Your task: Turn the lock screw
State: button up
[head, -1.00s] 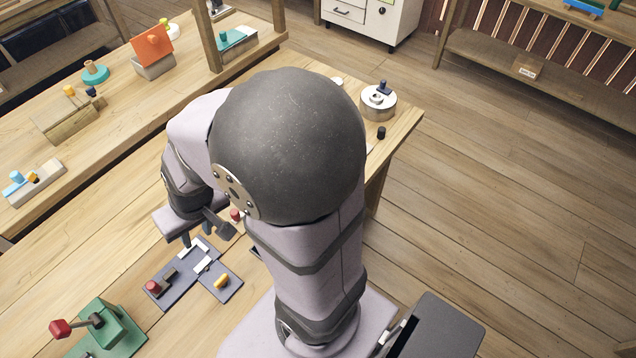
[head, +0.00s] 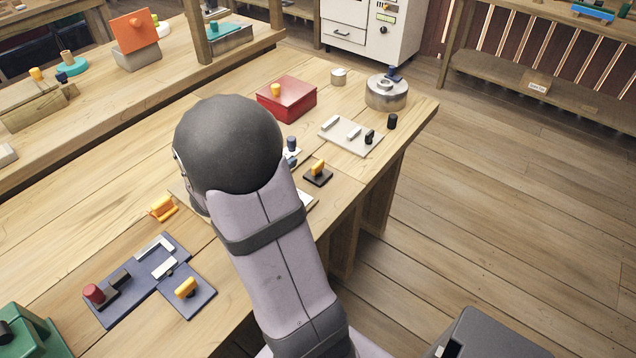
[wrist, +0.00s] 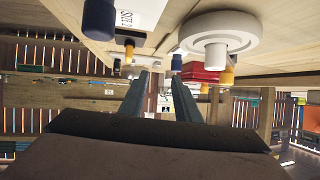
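No part in view is clearly marked as the lock screw. In the head view, a yellow knob (head: 185,287) stands on a dark blue plate (head: 200,305) with a sliding piece beside it. Another yellow knob (head: 318,167) stands on a small black base. My gripper (wrist: 162,72) shows in the wrist view with two dark fingers apart and nothing between them; my arm hides it in the head view. Beyond the fingers in the wrist view are a dark blue knob (wrist: 98,18), a yellow knob (wrist: 129,50) and a white round disc (wrist: 220,35), all apart from the fingers.
A red box (head: 287,98) with a yellow knob stands near the table's back. A grey plate (head: 350,136) with black knobs and a round metal piece (head: 387,93) are to the right. A green device (head: 25,335) is at lower left.

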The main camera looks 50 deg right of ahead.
aim_at(316, 165)
jog(key=s+g, duration=0.1)
jog(key=s+d+f+m+b, duration=0.1)
jog(key=s, duration=0.1)
jog(key=s+d+f+g+h, duration=0.1)
jog(key=shift+s+f+m+g+b, duration=0.2)
jog(key=shift+m+g+b, duration=0.1)
jog(key=shift+m, duration=0.1)
jog(key=shift+s+d, duration=0.1)
jog(key=shift+s, duration=0.05)
jog(key=shift+b+x, duration=0.45)
jog(key=shift+x, duration=3.2)
jog(key=shift+r, duration=0.1)
grip_shut()
